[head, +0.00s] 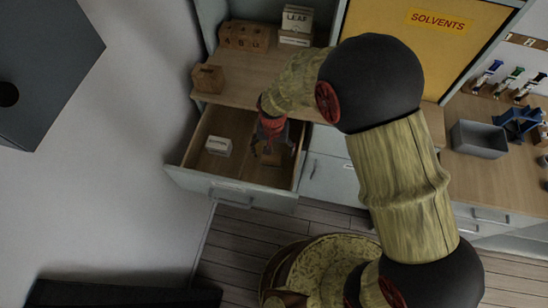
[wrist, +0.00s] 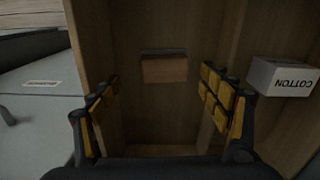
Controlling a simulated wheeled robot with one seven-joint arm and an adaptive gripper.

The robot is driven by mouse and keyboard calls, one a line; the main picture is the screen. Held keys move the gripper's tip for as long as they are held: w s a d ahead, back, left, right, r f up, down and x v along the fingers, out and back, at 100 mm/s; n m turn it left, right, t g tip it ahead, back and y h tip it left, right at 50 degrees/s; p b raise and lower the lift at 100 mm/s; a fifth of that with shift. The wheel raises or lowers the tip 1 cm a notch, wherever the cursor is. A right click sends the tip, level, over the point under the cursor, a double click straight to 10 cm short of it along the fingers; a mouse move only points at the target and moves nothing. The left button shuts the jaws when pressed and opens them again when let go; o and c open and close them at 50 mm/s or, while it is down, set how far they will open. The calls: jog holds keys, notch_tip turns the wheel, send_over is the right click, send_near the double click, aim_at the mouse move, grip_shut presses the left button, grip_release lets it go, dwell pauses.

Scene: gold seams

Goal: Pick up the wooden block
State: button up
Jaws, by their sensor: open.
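The wooden block (wrist: 164,68) is a small brown block inside the open drawer (head: 228,192). In the wrist view it lies ahead, framed between the fingers, with clear space around it. In the head view it shows only partly (head: 271,159), below my gripper. My gripper (head: 272,149) points down into the drawer. Its yellow-padded fingers are spread apart in the wrist view (wrist: 160,92), with nothing between them. I cannot tell the exact height of the fingertips above the block.
A white box marked COTTON (wrist: 284,76) lies in the drawer, beyond a divider, left of my gripper in the head view (head: 218,146). A wooden box (head: 207,78) stands on the counter above. Drawer walls are close around my fingers.

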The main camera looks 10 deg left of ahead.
aim_at(271, 157)
jog(key=f, duration=0.1)
jog(key=f+b, duration=0.1)
jog(key=f, duration=0.1)
jog(key=f+b, duration=0.1)
jog(key=f, duration=0.1)
jog(key=shift+w+a+f, duration=0.15)
jog(key=shift+a+f, duration=0.1)
jog(key=shift+a, duration=0.15)
jog(key=c, duration=0.3)
jog(key=c, duration=0.9)
jog(key=shift+c, duration=0.3)
notch_tip(271, 157, up, 10)
jog(key=p, duration=0.3)
